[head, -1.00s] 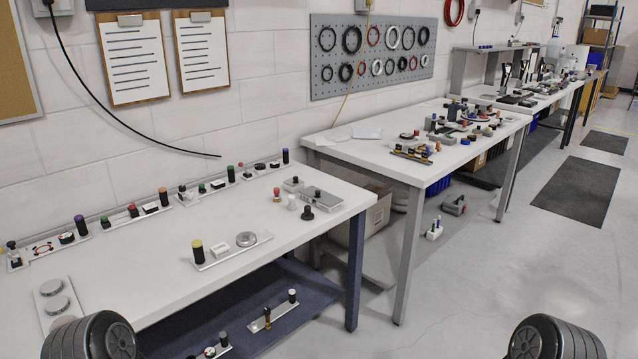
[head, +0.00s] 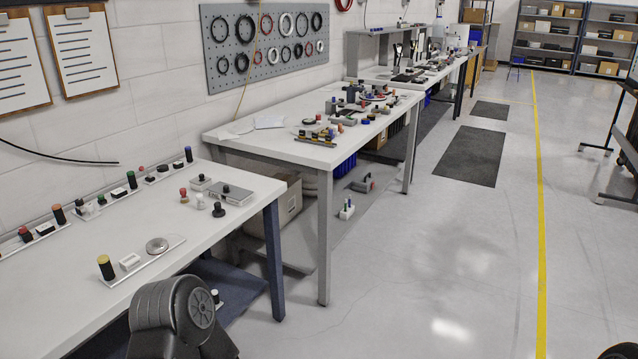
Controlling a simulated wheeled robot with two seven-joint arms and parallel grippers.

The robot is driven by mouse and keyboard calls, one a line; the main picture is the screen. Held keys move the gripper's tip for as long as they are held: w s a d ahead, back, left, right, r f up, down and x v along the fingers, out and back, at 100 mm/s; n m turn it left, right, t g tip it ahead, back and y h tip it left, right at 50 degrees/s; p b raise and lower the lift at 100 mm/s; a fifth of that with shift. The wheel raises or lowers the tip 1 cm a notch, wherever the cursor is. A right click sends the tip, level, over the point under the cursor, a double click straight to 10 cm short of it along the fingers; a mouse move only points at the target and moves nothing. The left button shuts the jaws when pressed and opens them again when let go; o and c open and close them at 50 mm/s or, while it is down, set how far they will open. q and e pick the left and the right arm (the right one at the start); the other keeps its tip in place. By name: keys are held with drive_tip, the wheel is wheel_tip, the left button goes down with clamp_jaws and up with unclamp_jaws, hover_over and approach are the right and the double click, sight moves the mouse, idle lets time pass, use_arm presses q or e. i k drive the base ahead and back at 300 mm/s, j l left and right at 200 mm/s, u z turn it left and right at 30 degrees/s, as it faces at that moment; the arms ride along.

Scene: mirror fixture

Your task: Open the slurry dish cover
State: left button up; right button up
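A small round silver lid-like disc (head: 157,245) sits on a flat light plate (head: 142,264) on the near white bench (head: 70,265). It may be the slurry dish cover, but I cannot tell for sure. A black cylinder with a yellow top (head: 105,267) and a small white block (head: 129,261) stand on the same plate. A dark rounded link of my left arm shows at the bottom, in front of the bench. Neither of my grippers is in view.
A grey flat box (head: 229,194) and several small knobs stand at the bench's far end. Further benches (head: 290,145) run along the wall. The floor (head: 440,270) to the right is clear, with dark mats (head: 460,155) and a yellow line (head: 540,220).

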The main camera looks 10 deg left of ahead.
sight(229, 190)
drive_tip(key=z, duration=0.5)
drive_tip(key=i, duration=6.15)
drive_tip(key=j+u, duration=0.1)
drive_tip(key=u, duration=4.35)
drive_tip(key=i, duration=0.75)
